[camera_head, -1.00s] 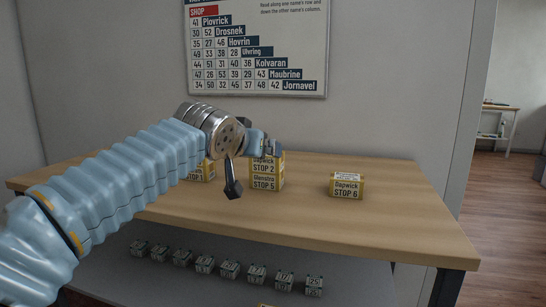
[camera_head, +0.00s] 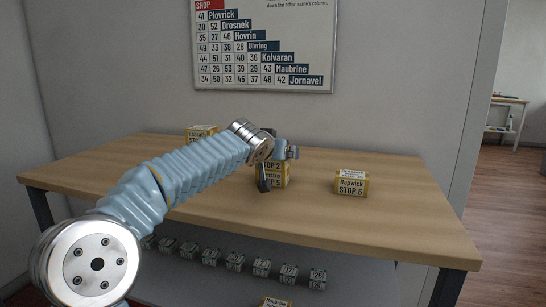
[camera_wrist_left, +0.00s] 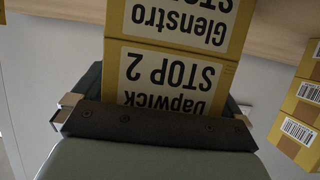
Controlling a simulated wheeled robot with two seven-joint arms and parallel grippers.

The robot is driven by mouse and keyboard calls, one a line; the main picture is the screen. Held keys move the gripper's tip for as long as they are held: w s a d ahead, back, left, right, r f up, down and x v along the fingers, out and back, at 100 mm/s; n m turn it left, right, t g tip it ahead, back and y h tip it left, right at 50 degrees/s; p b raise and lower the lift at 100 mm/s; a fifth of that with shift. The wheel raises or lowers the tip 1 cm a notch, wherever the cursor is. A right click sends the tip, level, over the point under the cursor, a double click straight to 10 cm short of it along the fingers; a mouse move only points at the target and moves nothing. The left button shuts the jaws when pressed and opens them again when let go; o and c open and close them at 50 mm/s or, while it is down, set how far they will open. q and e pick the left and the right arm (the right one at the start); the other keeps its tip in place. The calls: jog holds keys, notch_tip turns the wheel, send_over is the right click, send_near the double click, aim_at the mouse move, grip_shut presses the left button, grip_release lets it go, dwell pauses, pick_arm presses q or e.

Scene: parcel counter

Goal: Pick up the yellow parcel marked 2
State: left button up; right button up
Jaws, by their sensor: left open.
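The yellow parcel marked Dapwick STOP 2 (camera_head: 274,167) sits on top of a yellow parcel marked STOP 5 (camera_head: 277,181) at the middle of the wooden counter. My left gripper (camera_head: 267,160) is at this stack, and its wrist and fingers hide part of the upper parcel. In the left wrist view the STOP 2 parcel (camera_wrist_left: 168,78) appears upside down between the two open fingers of the gripper (camera_wrist_left: 157,110). I cannot tell whether either finger touches the parcel. My right gripper is not in view.
A yellow Dapwick STOP 6 parcel (camera_head: 351,185) stands to the right on the counter (camera_head: 400,220). Another yellow parcel (camera_head: 201,131) stands behind my left arm. Several small numbered boxes (camera_head: 262,267) line the lower shelf. In the wrist view, barcoded yellow boxes (camera_wrist_left: 299,130) are at the right.

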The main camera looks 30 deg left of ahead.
pick_arm(q)
jog(key=shift+c, duration=0.3)
jog(key=c, duration=0.8)
jog(key=shift+r, duration=0.1)
